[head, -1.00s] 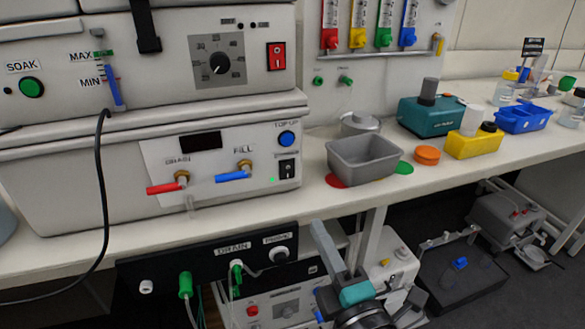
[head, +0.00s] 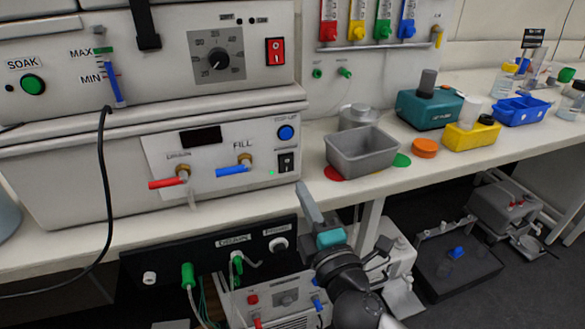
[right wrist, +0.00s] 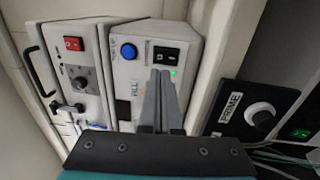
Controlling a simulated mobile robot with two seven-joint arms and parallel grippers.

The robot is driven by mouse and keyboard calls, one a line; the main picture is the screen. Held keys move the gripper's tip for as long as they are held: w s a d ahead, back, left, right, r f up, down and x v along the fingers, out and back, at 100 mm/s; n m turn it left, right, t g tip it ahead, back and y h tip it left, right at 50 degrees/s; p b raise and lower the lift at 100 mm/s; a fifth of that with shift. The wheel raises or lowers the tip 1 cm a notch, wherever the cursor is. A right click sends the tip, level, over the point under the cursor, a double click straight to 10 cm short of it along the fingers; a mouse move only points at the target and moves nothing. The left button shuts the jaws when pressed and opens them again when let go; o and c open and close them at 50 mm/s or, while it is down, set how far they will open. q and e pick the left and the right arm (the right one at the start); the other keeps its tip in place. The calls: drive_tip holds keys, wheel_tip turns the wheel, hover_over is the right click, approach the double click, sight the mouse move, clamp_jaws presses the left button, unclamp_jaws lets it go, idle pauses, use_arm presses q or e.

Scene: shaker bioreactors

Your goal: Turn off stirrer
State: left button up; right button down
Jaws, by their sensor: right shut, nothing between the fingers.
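A black rocker switch (head: 286,162) sits at the right end of the lower unit's white panel, with a small lit green lamp (head: 272,172) beside it. Its label is too small to read. It also shows in the right wrist view (right wrist: 166,56), just beyond the fingertips. A red rocker switch (head: 275,52) is on the upper unit beside a dial (head: 217,58). My right gripper (head: 302,186) is shut and empty, its grey fingers pointing up just below and right of the black switch. In the right wrist view, the gripper (right wrist: 162,74) appears apart from the switch. My left gripper is out of view.
A blue button (head: 286,132) is just above the black switch. Red (head: 168,183) and blue (head: 232,170) lever taps are to its left. A grey tub (head: 362,152) stands right on the bench. A black panel (head: 205,255) with green plugs hangs below the bench edge.

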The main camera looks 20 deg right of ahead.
sight(288, 161)
drive_tip(key=w, duration=0.5)
drive_tip(key=shift+w+a+r, duration=0.1)
drive_tip(key=shift+w+r, duration=0.1)
drive_tip(key=shift+r, duration=0.1)
drive_tip(key=shift+w+r, duration=0.1)
drive_tip(key=shift+w, duration=0.4)
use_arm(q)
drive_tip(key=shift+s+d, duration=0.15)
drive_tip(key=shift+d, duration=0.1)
use_arm(e)
drive_tip(key=shift+w, duration=0.15)
